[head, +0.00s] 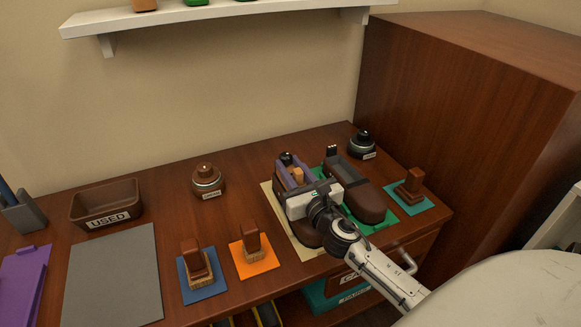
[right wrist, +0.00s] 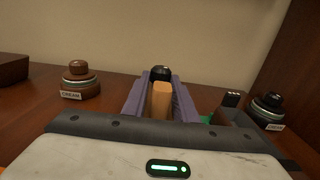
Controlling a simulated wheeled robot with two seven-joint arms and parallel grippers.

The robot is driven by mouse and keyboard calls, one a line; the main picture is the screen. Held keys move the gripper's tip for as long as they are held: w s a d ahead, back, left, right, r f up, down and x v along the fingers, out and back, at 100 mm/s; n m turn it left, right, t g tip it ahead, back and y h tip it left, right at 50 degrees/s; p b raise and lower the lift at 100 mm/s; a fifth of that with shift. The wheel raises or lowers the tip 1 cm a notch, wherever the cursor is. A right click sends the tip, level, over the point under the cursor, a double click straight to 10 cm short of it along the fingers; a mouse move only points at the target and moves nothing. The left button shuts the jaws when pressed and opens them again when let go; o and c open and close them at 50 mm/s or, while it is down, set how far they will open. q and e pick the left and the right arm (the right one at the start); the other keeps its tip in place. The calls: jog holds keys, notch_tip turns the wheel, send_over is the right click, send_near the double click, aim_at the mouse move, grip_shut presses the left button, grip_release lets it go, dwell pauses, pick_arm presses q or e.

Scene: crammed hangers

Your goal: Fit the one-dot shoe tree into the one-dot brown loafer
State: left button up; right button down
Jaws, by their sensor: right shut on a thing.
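My right gripper (head: 297,176) is over the brown loafer (head: 305,235) on the cream mat. Its two purple-grey fingers (right wrist: 160,105) are shut on a light wooden block, apparently part of the shoe tree (right wrist: 161,101); it also shows in the head view (head: 297,175). The gripper hides most of this loafer and any dots on it, so I cannot tell how deep the tree sits. A dark rounded piece (right wrist: 161,73) shows just behind the block. A second brown loafer (head: 366,203) stands to the right, with pale dots on its dark heel tab (right wrist: 232,98). My left gripper is not in view.
A brown cream jar (head: 207,179) stands left of the loafers, a black jar (head: 362,145) behind right. Brushes stand on blue (head: 205,292), orange (head: 262,266) and teal (head: 417,205) mats. A USED tray (head: 90,196) and bare grey mat (head: 112,275) lie left. A tall cabinet (head: 455,120) bounds the right.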

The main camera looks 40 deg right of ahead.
jog(key=shift+f+b, duration=0.45)
jog(key=shift+f, duration=0.05)
jog(key=shift+r+p, duration=0.2)
jog(key=shift+p, duration=0.1)
jog(key=shift+r+p, duration=0.35)
jog(key=shift+p, duration=0.05)
jog(key=shift+f+b, duration=0.35)
jog(key=shift+f, duration=0.05)
dwell(0.5)
jog(key=shift+r+p, duration=0.5)
jog(key=shift+f+b, duration=0.65)
jog(key=shift+f, duration=0.05)
jog(key=c, duration=1.5)
grip_release()
jog(key=shift+r, duration=0.1)
jog(key=shift+o, duration=0.7)
